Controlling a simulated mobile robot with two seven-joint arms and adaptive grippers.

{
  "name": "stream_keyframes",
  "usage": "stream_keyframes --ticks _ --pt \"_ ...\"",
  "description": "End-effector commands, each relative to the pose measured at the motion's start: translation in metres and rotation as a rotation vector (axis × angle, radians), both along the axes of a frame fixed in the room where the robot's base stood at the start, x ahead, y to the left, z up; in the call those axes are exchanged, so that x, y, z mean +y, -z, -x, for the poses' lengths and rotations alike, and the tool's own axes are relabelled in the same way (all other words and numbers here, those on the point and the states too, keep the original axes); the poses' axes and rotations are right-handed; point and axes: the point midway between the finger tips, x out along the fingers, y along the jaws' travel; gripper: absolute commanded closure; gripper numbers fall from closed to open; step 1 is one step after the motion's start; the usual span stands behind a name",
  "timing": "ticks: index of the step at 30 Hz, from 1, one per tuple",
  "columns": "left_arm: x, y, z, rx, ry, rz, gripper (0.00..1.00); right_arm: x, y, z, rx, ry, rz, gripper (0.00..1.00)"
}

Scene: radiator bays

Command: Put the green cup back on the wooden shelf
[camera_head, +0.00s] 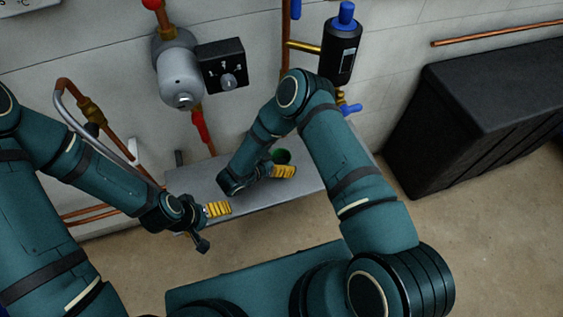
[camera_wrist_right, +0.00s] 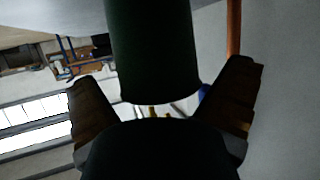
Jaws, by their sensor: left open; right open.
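The green cup (camera_head: 281,155) stands at the grey bench, mostly hidden behind my right gripper (camera_head: 284,172) in the head view. In the right wrist view the dark green cup (camera_wrist_right: 152,50) hangs into the picture from the top, between the two spread fingers of my right gripper (camera_wrist_right: 163,80). Gaps show on both sides of the cup, so the fingers are open around it and not closed on it. My left gripper (camera_head: 211,226) is open and empty near the bench's left front corner. I cannot make out a wooden shelf in the head view.
The grey bench (camera_head: 305,183) runs along the wall. A grey pump (camera_head: 180,75), a black control box (camera_head: 222,66), a black cylinder with blue cap (camera_head: 341,48) and copper pipes are above it. A large black chest (camera_head: 480,120) stands right. The floor in front is clear.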

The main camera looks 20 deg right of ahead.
Motion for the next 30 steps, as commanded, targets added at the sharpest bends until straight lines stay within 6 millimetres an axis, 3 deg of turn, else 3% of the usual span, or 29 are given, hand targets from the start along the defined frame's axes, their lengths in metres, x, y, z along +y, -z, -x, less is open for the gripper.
stream_keyframes --ticks 1,6,7,20,30 --pt "0.0 0.0 0.0 0.0 0.0 0.0 0.0 0.0 0.0 0.0 0.0 0.0 0.0 0.04" --pt "0.0 0.0 0.0 0.0 0.0 0.0 0.0 0.0 0.0 0.0 0.0 0.0 0.0 0.63" --pt "0.0 0.0 0.0 0.0 0.0 0.0 0.0 0.0 0.0 0.0 0.0 0.0 0.0 0.66" --pt "0.0 -0.003 0.0 0.001 0.0 0.0 0.0 0.0 -0.007 -0.001 -0.002 -0.001 0.0 0.71" --pt "-0.001 -0.022 0.004 0.01 0.002 0.002 0.0 0.0 -0.07 -0.001 -0.003 -0.001 0.0 0.71"
